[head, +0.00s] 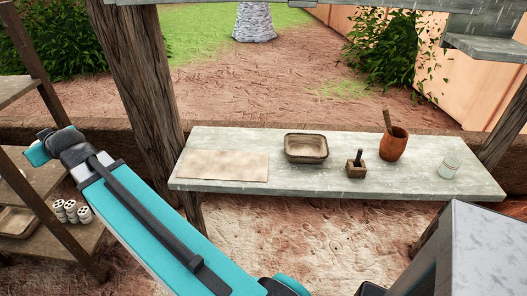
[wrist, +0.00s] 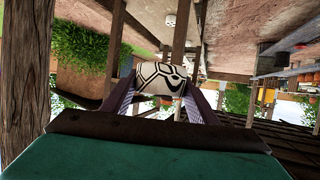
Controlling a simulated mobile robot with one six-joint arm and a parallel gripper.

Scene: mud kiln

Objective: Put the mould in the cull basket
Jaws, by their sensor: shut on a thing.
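My gripper (wrist: 162,86) is shut on a white, rounded piece with black curved lines (wrist: 158,73) in the wrist view. The piece sits between the two fingers. I cannot tell for sure whether it is the mould. In the head view my arm reaches to the left, towards the shelves, and the fingers and held piece cannot be made out. I cannot surely pick out the cull basket. A shallow brown rectangular tray (head: 306,158) stands on the bench, and another tray (head: 17,222) sits on the lower left shelf.
The grey bench (head: 330,187) carries a beige sheet (head: 225,165), a small box (head: 356,168), an orange-brown pot (head: 393,146) and a glass jar (head: 448,169). Several white patterned pieces (head: 71,211) stand on the left shelf. A wooden post (head: 145,80) rises close by my arm.

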